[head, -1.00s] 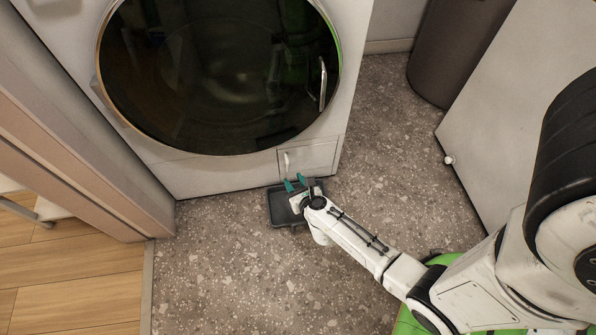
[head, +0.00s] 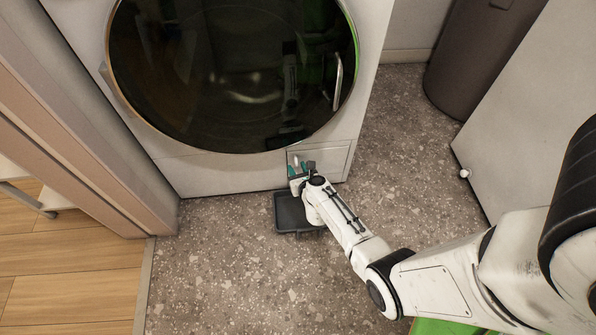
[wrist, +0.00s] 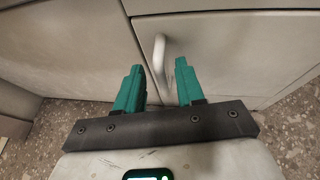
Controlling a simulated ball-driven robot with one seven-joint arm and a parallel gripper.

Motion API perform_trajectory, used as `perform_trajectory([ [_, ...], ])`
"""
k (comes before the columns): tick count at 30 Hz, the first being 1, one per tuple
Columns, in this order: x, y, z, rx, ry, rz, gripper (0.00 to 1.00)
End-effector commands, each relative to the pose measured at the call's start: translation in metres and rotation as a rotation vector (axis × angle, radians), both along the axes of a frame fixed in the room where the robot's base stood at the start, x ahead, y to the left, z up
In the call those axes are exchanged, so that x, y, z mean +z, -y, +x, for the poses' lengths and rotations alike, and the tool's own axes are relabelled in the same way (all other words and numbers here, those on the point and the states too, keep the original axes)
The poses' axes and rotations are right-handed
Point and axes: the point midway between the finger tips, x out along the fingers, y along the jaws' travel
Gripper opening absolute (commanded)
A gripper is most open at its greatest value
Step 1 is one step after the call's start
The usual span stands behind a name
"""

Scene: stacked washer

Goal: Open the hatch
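The hatch (head: 334,157) is a small pale rectangular panel low on the washer's front right; it looks closed. In the wrist view the hatch panel (wrist: 225,50) has a white bar handle (wrist: 159,52) near its left edge. My gripper (head: 296,167) is at the hatch's left side. In the wrist view my gripper (wrist: 160,68) has its teal fingers apart, one on each side of the handle's lower part. Neither finger visibly presses on the handle. In the head view the gripper largely hides the handle.
The washer's large round dark door (head: 233,65) is above the hatch. A dark shallow tray (head: 290,212) lies on the speckled floor below it. A brown bin (head: 480,50) and a white panel (head: 535,110) stand at the right. Floor between them is clear.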

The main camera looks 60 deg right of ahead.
Motion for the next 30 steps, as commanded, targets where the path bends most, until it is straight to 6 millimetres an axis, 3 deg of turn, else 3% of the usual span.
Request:
perform_trajectory([
  [8,-0.0002,0.0005,0.0000,0.000,-0.001,0.000,0.36],
  [19,-0.0002,0.0004,0.0000,0.000,-0.001,-0.001,0.01],
  [30,-0.0001,0.0003,0.0001,0.001,-0.001,-0.001,0.00],
])
